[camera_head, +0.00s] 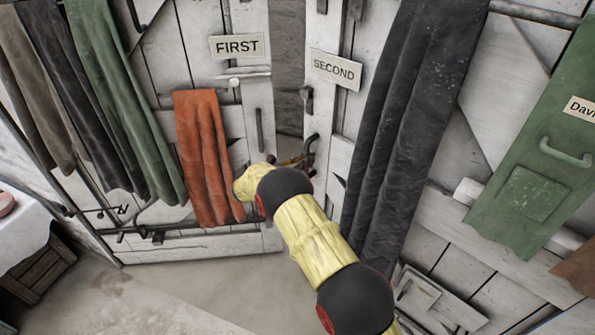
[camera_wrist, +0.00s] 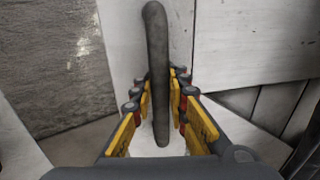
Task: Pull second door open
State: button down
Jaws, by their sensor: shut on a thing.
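The second door (camera_head: 338,155) is white planked wood with a "SECOND" sign (camera_head: 335,69). Its dark bar handle (camera_head: 311,141) is partly hidden by my arm in the head view. In the wrist view the handle (camera_wrist: 156,60) runs nearly upright between the fingers of my gripper (camera_wrist: 161,92). My gripper (camera_head: 297,161) is shut on this handle, with yellow and red finger parts on both sides of it. A grey gap shows between the second door and the first door (camera_head: 200,60).
The first door carries a "FIRST" sign (camera_head: 239,46) and its own dark handle (camera_head: 259,130). A long black cloth (camera_head: 408,120) hangs on the second door. The floor (camera_head: 180,290) below is clear.

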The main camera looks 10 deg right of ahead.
jog(key=w+d, duration=0.2)
jog(key=d, duration=0.1)
jog(key=w+d+b, duration=0.1)
jog(key=w+d, duration=0.2)
jog(key=shift+w+d, duration=0.2)
jog(key=shift+d, duration=0.05)
jog(key=shift+r, duration=0.1)
jog(key=c, duration=2)
grip_release()
jog(key=shift+a, duration=0.1)
jog(key=shift+o, duration=1.2)
jog(key=shift+s, duration=0.1)
send_near(319, 147)
jog(key=w+f, duration=0.2)
jog(key=f, duration=0.1)
jog(key=shift+w+a, duration=0.1)
jog(key=shift+w, duration=0.2)
